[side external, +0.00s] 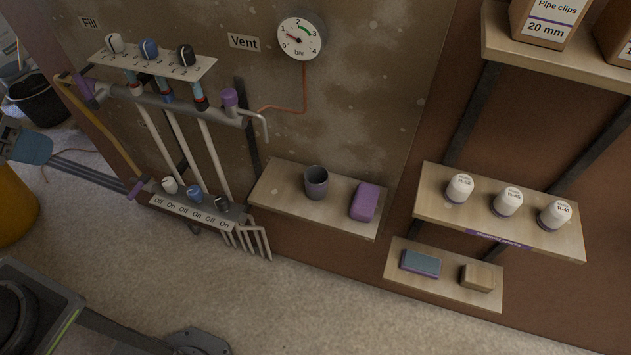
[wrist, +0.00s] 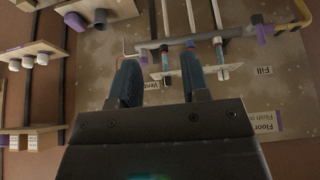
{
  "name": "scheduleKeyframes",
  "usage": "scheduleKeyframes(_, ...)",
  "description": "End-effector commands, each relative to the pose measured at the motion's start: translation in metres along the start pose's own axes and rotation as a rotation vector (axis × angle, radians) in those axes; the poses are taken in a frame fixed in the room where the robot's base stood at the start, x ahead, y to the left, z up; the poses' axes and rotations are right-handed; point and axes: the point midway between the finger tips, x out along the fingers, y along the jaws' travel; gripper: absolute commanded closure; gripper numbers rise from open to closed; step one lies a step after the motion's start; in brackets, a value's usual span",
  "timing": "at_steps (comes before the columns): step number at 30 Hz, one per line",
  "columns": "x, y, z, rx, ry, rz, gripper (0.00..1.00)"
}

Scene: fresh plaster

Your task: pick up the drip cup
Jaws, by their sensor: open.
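The drip cup (side external: 316,183) is a small dark grey cup. It stands upright on a wooden shelf (side external: 275,196) below the gauge in the side view, left of a purple block (side external: 364,202). In the wrist view the scene is upside down, and the cup (wrist: 100,18) shows small near the top, beside the purple block (wrist: 75,21). My gripper (wrist: 158,62) is open, its two blue fingers apart with nothing between them. It is well away from the cup. In the side view a blue piece at the left edge may be a fingertip; I cannot tell.
Left of the cup are pipes and valves (side external: 175,99) with a bent vent pipe (side external: 259,121). A thin red tube runs from the gauge (side external: 299,38). Right are shelves with white bottles (side external: 508,201) and small blocks (side external: 420,263). The space before the cup's shelf looks clear.

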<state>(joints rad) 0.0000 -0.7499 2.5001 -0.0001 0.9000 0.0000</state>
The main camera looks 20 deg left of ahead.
Motion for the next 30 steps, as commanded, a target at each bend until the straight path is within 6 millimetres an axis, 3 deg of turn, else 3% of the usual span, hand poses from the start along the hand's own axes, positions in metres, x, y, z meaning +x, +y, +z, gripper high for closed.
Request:
scheduleKeyframes(10, 0.0, 0.0, 0.0, 0.0, 0.0, 0.0, 0.56)
scheduleKeyframes(24, 0.0, 0.0, 0.0, 0.0, 0.0, 0.0, 0.11)
scheduleKeyframes(30, 0.0, 0.0, 0.0, 0.0, 0.0, 0.0, 0.09)
